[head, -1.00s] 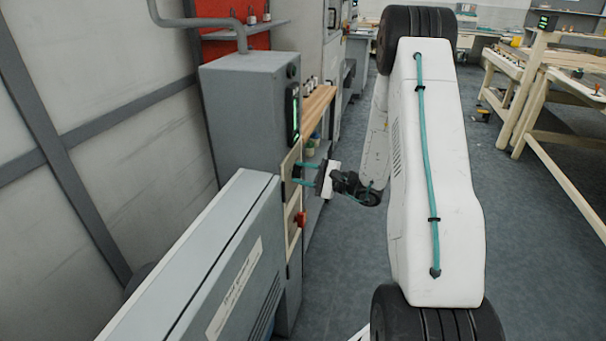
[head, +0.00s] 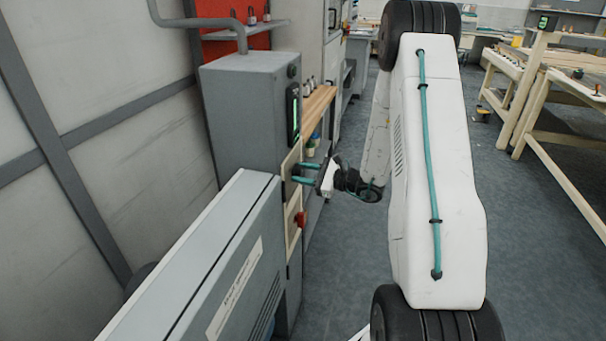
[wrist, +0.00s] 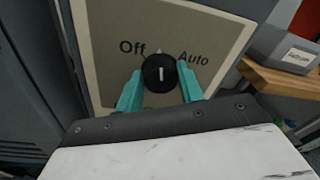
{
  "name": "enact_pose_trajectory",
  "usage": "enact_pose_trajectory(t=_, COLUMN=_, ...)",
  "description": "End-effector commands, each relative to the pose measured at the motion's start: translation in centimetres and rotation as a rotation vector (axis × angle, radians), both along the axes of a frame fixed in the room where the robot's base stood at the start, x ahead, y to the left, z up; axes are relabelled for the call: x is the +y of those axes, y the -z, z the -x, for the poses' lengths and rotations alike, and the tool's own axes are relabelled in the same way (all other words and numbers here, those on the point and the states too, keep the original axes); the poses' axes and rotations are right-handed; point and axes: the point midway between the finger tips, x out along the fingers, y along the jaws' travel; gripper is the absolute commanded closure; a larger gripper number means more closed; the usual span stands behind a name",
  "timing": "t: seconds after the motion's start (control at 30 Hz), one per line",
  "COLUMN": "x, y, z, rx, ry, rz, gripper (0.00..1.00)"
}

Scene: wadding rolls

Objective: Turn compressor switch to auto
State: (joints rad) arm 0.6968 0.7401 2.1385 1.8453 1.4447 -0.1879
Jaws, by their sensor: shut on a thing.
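The compressor switch is a round black knob (wrist: 159,73) with a white pointer line, on a beige panel (wrist: 110,22) marked "Off" at left and "Auto" at right. In the wrist view the pointer stands close to upright, between the two labels. My gripper (wrist: 160,88) has its teal fingers on both sides of the knob and is shut on it. In the head view my gripper (head: 301,173) reaches the panel (head: 291,157) on the front of the grey cabinet (head: 245,115). The knob is mostly hidden there by the fingers.
A red knob (head: 300,219) sits on a lower panel below my gripper. A wooden shelf (head: 318,104) juts out beyond the panel, and a grey machine housing (head: 215,260) stands nearer. Open floor (head: 535,240) lies to the right.

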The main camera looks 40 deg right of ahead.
Motion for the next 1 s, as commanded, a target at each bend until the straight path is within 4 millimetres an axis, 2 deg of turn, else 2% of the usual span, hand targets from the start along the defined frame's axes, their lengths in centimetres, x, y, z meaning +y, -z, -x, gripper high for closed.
enact_pose_trajectory(t=0.7, x=-0.18, y=-0.1, z=-0.09, rx=0.414, ry=0.002, rz=-0.531, gripper=0.85)
enact_pose_trajectory(t=1.0, x=-0.23, y=-0.11, z=-0.12, rx=0.552, ry=0.002, rz=-0.706, gripper=0.85)
